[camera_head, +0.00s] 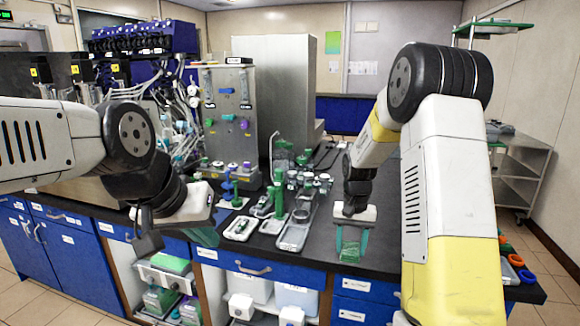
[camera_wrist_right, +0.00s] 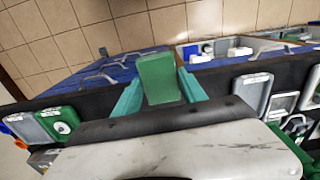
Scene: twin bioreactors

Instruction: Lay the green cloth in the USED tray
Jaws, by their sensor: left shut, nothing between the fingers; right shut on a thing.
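The green cloth (camera_head: 349,253) is a small folded block between the teal fingers of my right gripper (camera_head: 351,245), at the bench's front edge. In the right wrist view the cloth (camera_wrist_right: 160,78) stands out between the two fingertips of the right gripper (camera_wrist_right: 160,92), which is shut on it. Several shallow trays lie on the bench left of the cloth; a long grey tray (camera_head: 291,238) is the closest. I cannot read any tray label, so I cannot tell which is USED.
Green bottles and small vessels (camera_head: 279,195) stand behind the trays. A white tray (camera_head: 240,228) lies further left. Bioreactor equipment (camera_head: 229,110) rises at the back left. Open shelves under the bench hold bins (camera_head: 296,297). The black bench top (camera_head: 385,225) right of my right gripper is mostly clear.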

